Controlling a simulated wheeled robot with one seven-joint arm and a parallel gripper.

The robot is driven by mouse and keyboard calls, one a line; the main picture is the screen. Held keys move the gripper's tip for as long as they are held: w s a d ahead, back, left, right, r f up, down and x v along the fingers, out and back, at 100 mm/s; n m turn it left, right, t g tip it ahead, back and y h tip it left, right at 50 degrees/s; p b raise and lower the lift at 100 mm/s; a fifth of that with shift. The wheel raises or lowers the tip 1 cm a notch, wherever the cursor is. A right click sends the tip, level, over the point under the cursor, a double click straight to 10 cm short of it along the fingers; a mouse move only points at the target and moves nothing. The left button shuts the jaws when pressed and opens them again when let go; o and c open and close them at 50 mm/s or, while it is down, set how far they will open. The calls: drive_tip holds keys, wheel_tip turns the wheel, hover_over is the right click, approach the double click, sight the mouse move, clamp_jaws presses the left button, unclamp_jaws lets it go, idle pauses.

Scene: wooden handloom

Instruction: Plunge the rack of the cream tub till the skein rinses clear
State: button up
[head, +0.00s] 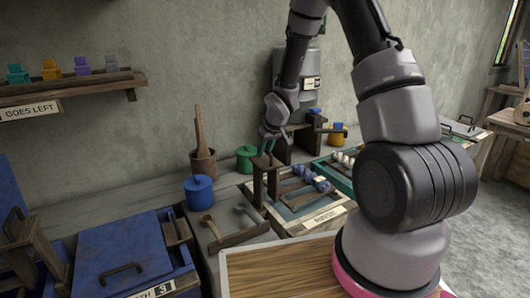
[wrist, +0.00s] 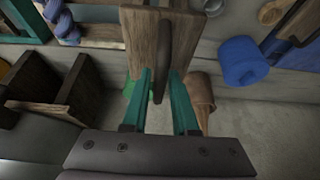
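The cream tub (head: 335,209) stands on the bench with a label on its front. A blue-violet skein (head: 316,180) lies across wooden bars in it; the skein also shows at the upper left of the wrist view (wrist: 62,24). The rack's wooden upright (head: 273,180) rises at the tub's left end. My gripper (head: 268,143) is at the top of this upright, pointing down. In the wrist view its teal fingers (wrist: 161,80) are apart, with a dark bar on the wood (wrist: 166,50) between them. A gap shows beside the bar. The water's clearness cannot be told.
A blue lidded pot (head: 199,191), a green pot (head: 246,159) and a brown pot with sticks (head: 203,165) stand left of my gripper. A green-edged tub (head: 338,182) with pale skeins lies right. A blue lidded box (head: 120,255) is at front left.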

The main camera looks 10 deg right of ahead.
clamp_jaws()
drive_tip(key=shift+f, duration=9.1)
drive_tip(key=shift+s+f, duration=0.15)
drive_tip(key=shift+s, duration=0.05)
